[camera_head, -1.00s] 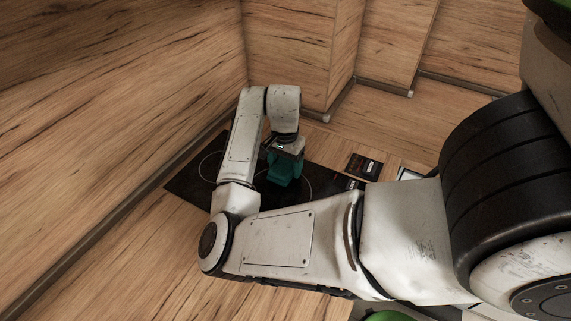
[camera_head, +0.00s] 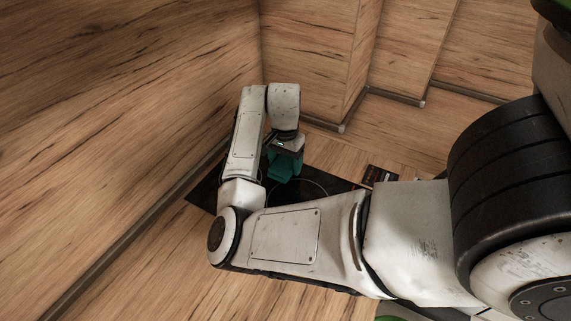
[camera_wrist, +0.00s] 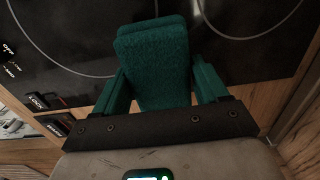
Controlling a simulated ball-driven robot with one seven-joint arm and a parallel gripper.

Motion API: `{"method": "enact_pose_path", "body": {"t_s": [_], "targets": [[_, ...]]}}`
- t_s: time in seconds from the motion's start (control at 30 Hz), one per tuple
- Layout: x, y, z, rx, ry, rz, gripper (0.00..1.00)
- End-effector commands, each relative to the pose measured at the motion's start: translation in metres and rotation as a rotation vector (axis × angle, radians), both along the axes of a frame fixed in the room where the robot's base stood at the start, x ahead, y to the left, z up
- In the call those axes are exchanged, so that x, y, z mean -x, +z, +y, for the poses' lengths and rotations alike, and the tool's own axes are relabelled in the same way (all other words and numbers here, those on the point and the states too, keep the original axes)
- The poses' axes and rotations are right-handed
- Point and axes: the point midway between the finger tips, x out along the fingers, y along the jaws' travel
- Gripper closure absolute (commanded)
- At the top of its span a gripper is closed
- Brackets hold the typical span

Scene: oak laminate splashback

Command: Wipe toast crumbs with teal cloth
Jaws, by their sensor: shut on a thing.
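The teal cloth (camera_wrist: 155,62) is a thick folded pad. It sits between the two teal fingers of my gripper (camera_wrist: 160,88), which is shut on it. In the head view, my gripper (camera_head: 286,160) points down over the black hob, and the cloth shows there only as part of a small teal patch below the wrist. I cannot tell whether the cloth touches the glass. No toast crumbs can be made out in either view.
The black hob (camera_head: 322,187) with ring marks lies on the wood worktop (camera_head: 345,157). Oak panels (camera_head: 306,50) rise behind and to the left. A dark box (camera_head: 382,174) lies right of the hob. Labelled black items (camera_wrist: 52,122) show at left in the wrist view.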

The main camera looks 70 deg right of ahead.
Motion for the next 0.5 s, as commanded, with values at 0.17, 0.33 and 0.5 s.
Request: {"method": "enact_pose_path", "body": {"t_s": [0.17, 0.33, 0.5], "targets": [[-0.003, 0.021, -0.002, 0.000, 0.005, 0.000, 0.55], [-0.006, 0.033, -0.005, 0.000, 0.007, -0.001, 0.55], [-0.011, 0.047, -0.006, 0.000, 0.009, -0.002, 0.55]]}}
